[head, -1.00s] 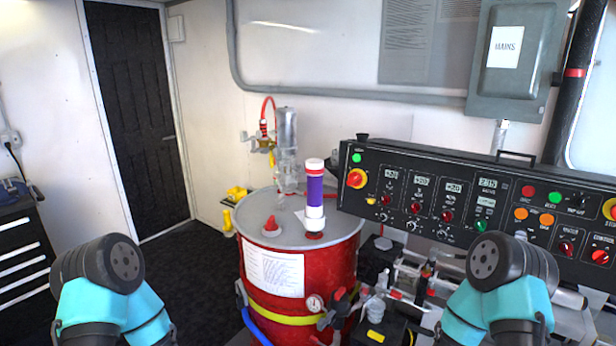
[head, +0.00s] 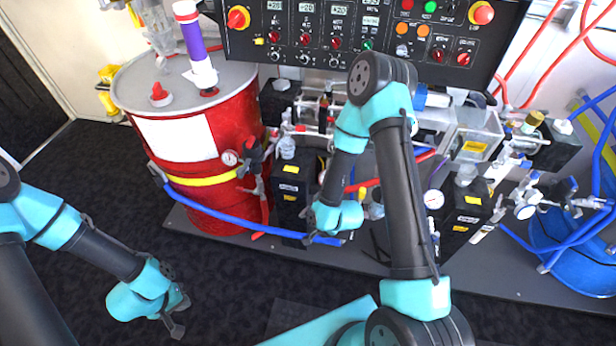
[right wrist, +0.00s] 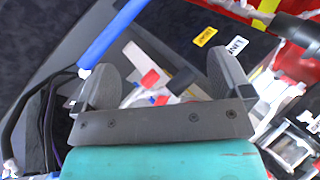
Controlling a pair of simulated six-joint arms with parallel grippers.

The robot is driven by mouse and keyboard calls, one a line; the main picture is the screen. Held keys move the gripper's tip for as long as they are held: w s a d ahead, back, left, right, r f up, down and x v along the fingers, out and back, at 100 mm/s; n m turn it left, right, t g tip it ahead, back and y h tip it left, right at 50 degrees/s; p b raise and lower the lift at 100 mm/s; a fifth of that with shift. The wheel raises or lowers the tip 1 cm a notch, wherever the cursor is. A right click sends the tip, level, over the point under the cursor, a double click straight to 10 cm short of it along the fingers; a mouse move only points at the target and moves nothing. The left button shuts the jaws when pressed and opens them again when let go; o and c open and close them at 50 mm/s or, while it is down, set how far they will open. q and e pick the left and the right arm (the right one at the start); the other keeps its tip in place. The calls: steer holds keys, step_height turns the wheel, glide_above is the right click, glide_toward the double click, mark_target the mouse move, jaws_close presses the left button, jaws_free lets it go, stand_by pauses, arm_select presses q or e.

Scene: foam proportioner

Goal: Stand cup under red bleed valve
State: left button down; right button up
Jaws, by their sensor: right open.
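My right gripper shows in the right wrist view (right wrist: 150,85) with its two dark fingers wide apart. Small red and white parts (right wrist: 152,79) show beyond the gap, and nothing is clearly held. In the head view the right hand hangs low in front of the pump skid, its fingertips mostly hidden. My left gripper (head: 180,308) is over the dark floor at the lower left, away from the equipment; its finger gap is unclear. I cannot make out the cup for certain. I cannot tell which red part is the bleed valve.
A red drum (head: 235,125) stands at the left of the skid base (head: 200,222). A blue hose (head: 230,215) crosses low in front of it. The control panel (head: 330,30) stands behind. Black boxes, gauges and a blue hose coil (head: 575,255) lie right. The floor at left is clear.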

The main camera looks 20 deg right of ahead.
steer(key=w+r+m+t, duration=0.1)
steer(key=w+m+t, duration=0.3)
steer(key=w+m, duration=0.35)
steer(key=m+t+h, duration=0.2)
steer(key=m+t, duration=0.6)
steer(key=m, duration=0.9)
glide_toward(290, 151)
steer(key=shift+n, duration=0.25)
steer(key=shift+s+d+f, duration=0.1)
steer(key=shift+s+d, duration=0.05)
steer(key=shift+s, duration=0.9)
steer(key=shift+s+d+f, duration=0.1)
steer(key=shift+s+d, duration=0.05)
steer(key=shift+s, duration=0.9)
steer(key=shift+w, duration=0.1)
steer(key=w, duration=0.5)
steer(key=w+a, duration=0.1)
steer(key=w, duration=1.1)
steer(key=shift+w+a, duration=0.1)
steer(key=shift+a, duration=0.2)
steer(key=c, duration=0.9)
steer(key=o, duration=0.9)
